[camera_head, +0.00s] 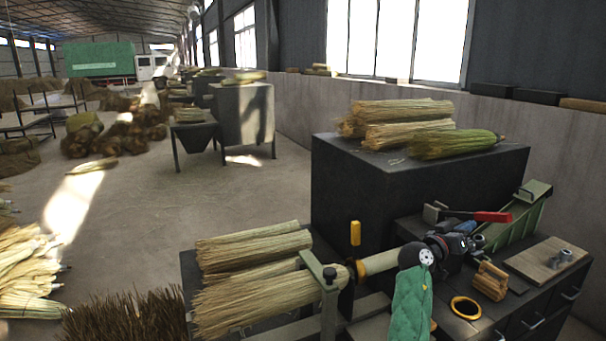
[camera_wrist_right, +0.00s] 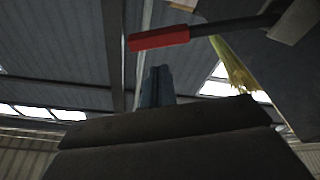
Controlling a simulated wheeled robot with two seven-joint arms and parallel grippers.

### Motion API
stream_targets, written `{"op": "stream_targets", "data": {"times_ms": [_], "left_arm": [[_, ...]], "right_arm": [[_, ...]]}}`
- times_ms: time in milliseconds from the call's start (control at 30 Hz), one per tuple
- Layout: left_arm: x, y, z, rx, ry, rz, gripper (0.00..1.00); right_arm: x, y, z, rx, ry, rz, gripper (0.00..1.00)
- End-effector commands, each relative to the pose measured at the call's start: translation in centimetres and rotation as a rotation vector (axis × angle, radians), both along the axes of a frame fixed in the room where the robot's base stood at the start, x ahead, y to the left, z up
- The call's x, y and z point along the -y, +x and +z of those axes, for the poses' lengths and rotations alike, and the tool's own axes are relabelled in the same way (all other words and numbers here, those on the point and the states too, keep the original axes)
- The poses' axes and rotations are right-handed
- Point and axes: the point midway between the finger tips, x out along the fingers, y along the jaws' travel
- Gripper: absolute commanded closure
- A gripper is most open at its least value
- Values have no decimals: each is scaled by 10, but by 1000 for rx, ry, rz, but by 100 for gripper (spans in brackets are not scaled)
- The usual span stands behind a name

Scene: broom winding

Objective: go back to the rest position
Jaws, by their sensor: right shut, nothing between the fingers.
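My right arm, in a green quilted sleeve, comes up from the lower edge of the head view. My right gripper (camera_head: 474,241) is shut and empty, low over the dark workbench (camera_head: 492,322), near a red-handled tool (camera_head: 490,217). The red handle also shows in the right wrist view (camera_wrist_right: 158,39), which looks up toward the roof. A straw bundle (camera_head: 262,298) lies at the clamp post (camera_head: 330,287), with a pale wooden piece (camera_head: 381,263) running from it behind my right wrist. My left gripper is out of view.
A dark cabinet (camera_head: 400,190) with straw bundles stands behind. Open floor (camera_head: 190,205) lies at the left.

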Motion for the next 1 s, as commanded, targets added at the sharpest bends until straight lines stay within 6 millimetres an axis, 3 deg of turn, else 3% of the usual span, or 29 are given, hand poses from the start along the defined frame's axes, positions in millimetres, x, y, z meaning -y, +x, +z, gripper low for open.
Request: {"op": "stream_targets", "data": {"times_ms": [233,467,667,800,1000], "left_arm": [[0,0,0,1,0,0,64],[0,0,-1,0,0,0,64],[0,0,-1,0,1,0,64],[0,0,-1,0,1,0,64],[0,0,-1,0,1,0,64]], "right_arm": [[-9,0,-28,-45,244,63,100],[-61,6,-53,-131,501,271,100],[-133,-16,-124,-322,683,508,100],[-180,-50,-181,-467,779,643,100],[-232,-110,-253,-641,885,773,100]]}}
